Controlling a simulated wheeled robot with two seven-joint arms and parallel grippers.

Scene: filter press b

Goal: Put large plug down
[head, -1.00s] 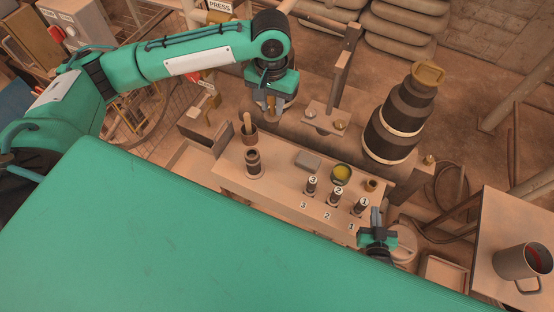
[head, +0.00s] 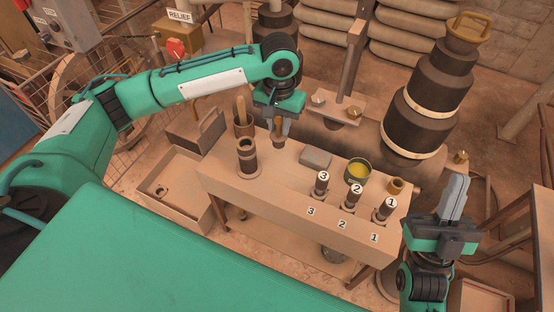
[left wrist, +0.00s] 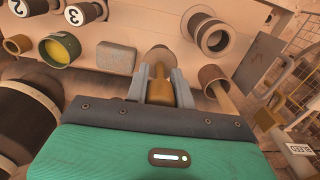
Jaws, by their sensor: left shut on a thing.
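My left gripper (head: 279,139) is over the back edge of the bench, pointing down. It is shut on the large plug (head: 279,128), which is brass coloured. In the left wrist view the plug (left wrist: 161,92) sits between the two grey fingers, with a wider, paler end beyond them. I cannot tell whether that end touches the bench. A dark hollow cylinder (head: 247,158) stands upright to the left of the gripper and also shows in the left wrist view (left wrist: 213,37). My right gripper (head: 454,196) is at the right, fingers up and together, with nothing seen between them.
The bench (head: 280,205) also bears a cup with a wooden handle (head: 243,126), a grey block (head: 316,158), a tin of yellow stuff (head: 357,172), a brass ring (head: 396,186) and three numbered dark pieces (head: 354,195). A tray (head: 168,188) lies left. A large stepped cylinder (head: 428,100) stands behind.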

